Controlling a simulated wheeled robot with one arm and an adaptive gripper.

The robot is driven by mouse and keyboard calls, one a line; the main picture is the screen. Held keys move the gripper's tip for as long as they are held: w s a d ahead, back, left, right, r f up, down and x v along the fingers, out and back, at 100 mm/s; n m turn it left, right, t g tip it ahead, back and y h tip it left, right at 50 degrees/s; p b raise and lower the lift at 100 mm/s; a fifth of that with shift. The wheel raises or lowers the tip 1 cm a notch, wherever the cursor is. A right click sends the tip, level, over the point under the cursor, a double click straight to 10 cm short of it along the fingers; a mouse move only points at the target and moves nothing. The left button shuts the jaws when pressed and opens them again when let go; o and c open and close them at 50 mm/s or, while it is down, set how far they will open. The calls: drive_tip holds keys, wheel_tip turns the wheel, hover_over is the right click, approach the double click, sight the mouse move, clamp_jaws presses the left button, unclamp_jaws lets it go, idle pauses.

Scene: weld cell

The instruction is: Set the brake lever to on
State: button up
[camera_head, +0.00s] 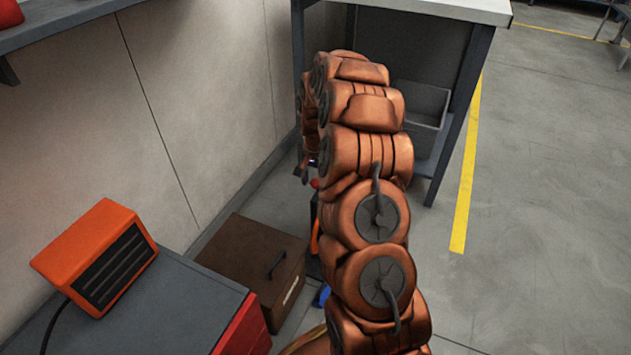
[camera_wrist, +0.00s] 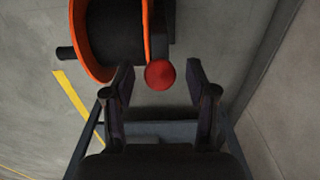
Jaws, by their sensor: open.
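In the wrist view a red ball knob (camera_wrist: 160,74) shows at the end of a dark lever (camera_wrist: 161,30), beside an orange-rimmed reel with a black drum (camera_wrist: 112,35). My gripper (camera_wrist: 160,68) is open, with one finger on each side of the knob in the picture. Gaps show on both sides; the depth between knob and fingers is hard to judge. In the head view the red knob (camera_head: 315,183) shows just below my gripper (camera_head: 308,166), and a strip of the orange reel (camera_head: 315,238) shows lower. My arm hides most of the reel and lever. No on or off marking is legible.
A brown box with a handle (camera_head: 250,265) stands left of the reel. An orange heater-like unit (camera_head: 97,257) sits on a grey cabinet (camera_head: 180,310). A table (camera_head: 440,8) with a grey bin (camera_head: 420,104) beneath stands behind. Open floor (camera_head: 550,200) lies right.

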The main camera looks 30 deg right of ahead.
drive_tip(key=shift+c, duration=0.4)
clamp_jaws()
